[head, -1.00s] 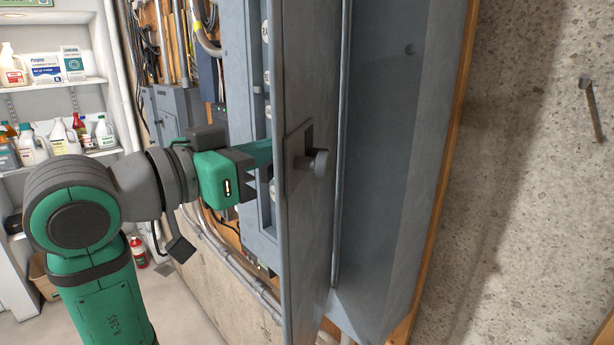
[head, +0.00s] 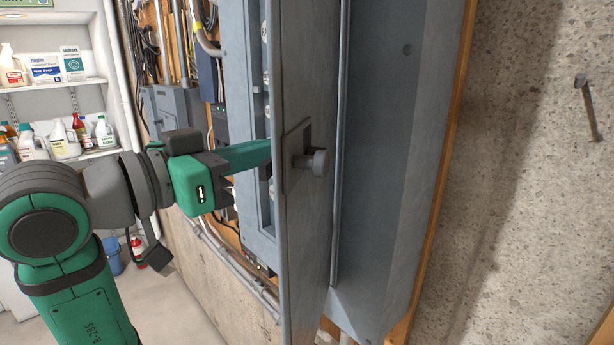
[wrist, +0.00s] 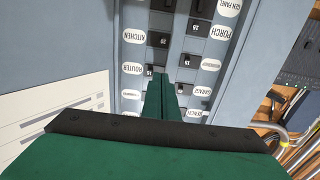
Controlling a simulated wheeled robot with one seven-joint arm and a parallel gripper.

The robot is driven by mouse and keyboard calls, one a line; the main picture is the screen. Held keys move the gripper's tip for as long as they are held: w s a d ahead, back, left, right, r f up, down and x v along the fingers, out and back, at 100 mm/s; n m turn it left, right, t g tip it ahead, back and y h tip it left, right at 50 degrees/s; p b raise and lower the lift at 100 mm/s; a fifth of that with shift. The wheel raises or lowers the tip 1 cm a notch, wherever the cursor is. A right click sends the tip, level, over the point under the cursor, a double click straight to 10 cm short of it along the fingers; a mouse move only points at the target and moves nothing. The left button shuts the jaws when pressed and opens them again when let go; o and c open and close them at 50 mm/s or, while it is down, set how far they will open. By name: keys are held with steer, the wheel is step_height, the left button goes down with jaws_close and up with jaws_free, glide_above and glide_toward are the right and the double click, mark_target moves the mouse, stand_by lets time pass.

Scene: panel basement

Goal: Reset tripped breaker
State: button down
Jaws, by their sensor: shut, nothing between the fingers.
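The grey breaker panel (head: 258,215) stands open on the wall, seen nearly edge-on in the head view. In the wrist view, two columns of dark breaker switches show upside down, with oval labels such as KITCHEN (wrist: 133,36), ROUTER (wrist: 132,69) and PORCH (wrist: 222,32). My gripper (wrist: 160,76) is shut and empty, its green fingers pointing at the breaker columns near the ROUTER row. In the head view its fingertips (head: 268,152) reach behind the door's edge. I cannot tell contact or which breaker is tripped.
The open door stands close to the right of my fingers. Shelves (head: 75,88) with bottles and boxes stand at the left. Conduits (head: 225,255) run below the panel.

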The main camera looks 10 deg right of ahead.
steer(key=v, duration=0.4)
steer(key=shift+s+a, duration=0.1)
steer(key=shift+a, duration=0.25)
steer(key=shift+d, duration=0.15)
